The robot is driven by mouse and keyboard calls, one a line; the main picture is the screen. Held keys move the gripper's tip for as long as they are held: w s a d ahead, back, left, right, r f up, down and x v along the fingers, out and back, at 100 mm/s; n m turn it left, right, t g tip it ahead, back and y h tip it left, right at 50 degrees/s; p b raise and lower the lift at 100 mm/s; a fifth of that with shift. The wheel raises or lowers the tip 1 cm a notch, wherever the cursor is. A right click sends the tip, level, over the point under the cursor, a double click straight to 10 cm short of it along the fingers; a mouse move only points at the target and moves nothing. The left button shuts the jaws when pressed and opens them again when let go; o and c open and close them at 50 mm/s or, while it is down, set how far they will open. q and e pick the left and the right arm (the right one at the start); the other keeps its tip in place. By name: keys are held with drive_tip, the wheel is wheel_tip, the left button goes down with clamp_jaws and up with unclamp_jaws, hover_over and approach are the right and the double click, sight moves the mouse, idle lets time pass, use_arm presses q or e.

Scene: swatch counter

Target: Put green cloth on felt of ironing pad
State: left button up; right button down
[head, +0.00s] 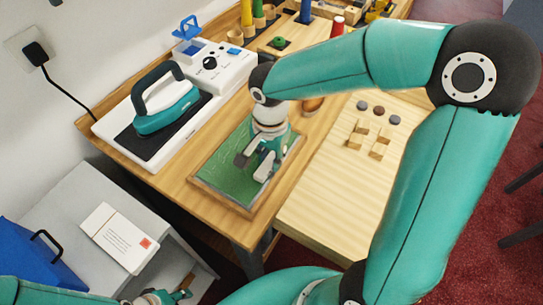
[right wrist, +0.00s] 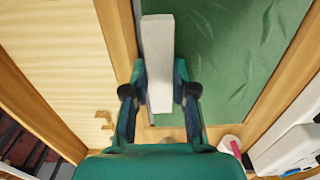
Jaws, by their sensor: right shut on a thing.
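A green, cloth-like surface (head: 222,172) lies flat inside a wooden-framed pad (head: 226,204) at the table's front left corner. It shows faint crease marks in the right wrist view (right wrist: 225,60). I cannot tell whether this is the cloth or bare felt. My right gripper (head: 262,166) is over this pad, pointing down. Its fingers (right wrist: 160,92) are shut on a pale grey bar (right wrist: 157,55), which extends over the green near the frame's edge; whether it touches is unclear. My left gripper (head: 168,297) is at the bottom left, partly cut off, its fingers unclear.
A teal iron (head: 165,107) stands on a black mat left of the pad, beside a white control box (head: 222,64). A pale wooden board (head: 330,195) with small blocks and round pieces lies right. Spools stand behind. A white card (head: 118,238) lies on the grey cabinet.

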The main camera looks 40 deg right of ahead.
drive_tip(key=c, duration=0.9)
unclamp_jaws()
drive_tip(key=shift+c, duration=0.2)
wheel_tip(320, 180, up, 12)
drive_tip(key=shift+p, duration=0.35)
drive_tip(key=shift+s, duration=0.1)
